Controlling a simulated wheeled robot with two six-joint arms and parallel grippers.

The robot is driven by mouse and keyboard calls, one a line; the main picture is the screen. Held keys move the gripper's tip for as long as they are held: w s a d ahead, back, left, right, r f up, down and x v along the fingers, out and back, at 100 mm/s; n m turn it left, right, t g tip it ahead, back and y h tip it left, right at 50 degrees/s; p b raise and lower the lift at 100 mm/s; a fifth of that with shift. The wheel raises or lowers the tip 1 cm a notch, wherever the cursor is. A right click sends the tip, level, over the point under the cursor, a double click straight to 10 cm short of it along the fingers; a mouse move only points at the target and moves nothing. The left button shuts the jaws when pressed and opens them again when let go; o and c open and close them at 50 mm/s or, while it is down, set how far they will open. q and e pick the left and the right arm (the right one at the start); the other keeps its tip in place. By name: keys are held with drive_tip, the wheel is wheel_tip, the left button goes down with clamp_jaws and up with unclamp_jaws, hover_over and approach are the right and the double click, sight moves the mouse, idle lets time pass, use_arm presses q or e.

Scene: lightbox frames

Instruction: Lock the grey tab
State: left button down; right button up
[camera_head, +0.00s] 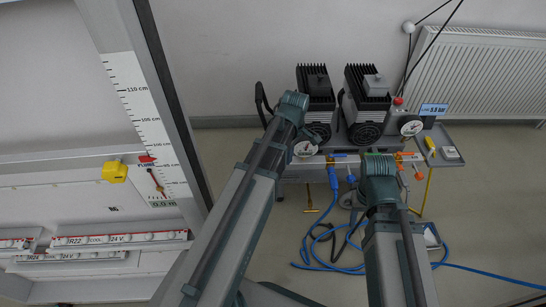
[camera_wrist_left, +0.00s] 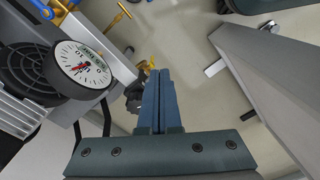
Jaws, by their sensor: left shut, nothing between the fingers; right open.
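A small light grey block (camera_head: 376,84) sits on top of the right black finned motor, and a darker one (camera_head: 316,82) sits on the left motor. I cannot tell whether either is the grey tab. My left gripper (camera_head: 291,110) is in front of the left motor, its fingers largely hidden in the head view. In the left wrist view its fingers (camera_wrist_left: 160,80) are shut together and empty, right of a round gauge (camera_wrist_left: 82,64). A dark fitting with brass parts (camera_wrist_left: 138,88) is just left of the fingertips. My right gripper (camera_head: 379,162) is open below the right motor; its fingers are hard to see.
The compressor bench carries a second gauge (camera_head: 411,128), a red knob (camera_head: 397,101) and a blue display (camera_head: 433,109). Blue hoses (camera_head: 330,262) lie on the floor. A frame with a height scale (camera_head: 145,120) stands at left. A radiator (camera_head: 480,75) is behind right.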

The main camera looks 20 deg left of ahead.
use_arm(q)
drive_tip(key=w+a+r+n+p, duration=0.2)
drive_tip(key=w+a+r+n, duration=0.1)
drive_tip(key=a+n, duration=0.3)
drive_tip(key=shift+a+r+n+p, duration=0.35)
drive_tip(key=shift+a+n, duration=0.05)
drive_tip(key=shift+a, duration=0.1)
drive_tip(key=shift+f, duration=0.15)
wheel_tip(320, 180, down, 14)
drive_tip(key=b, duration=1.4)
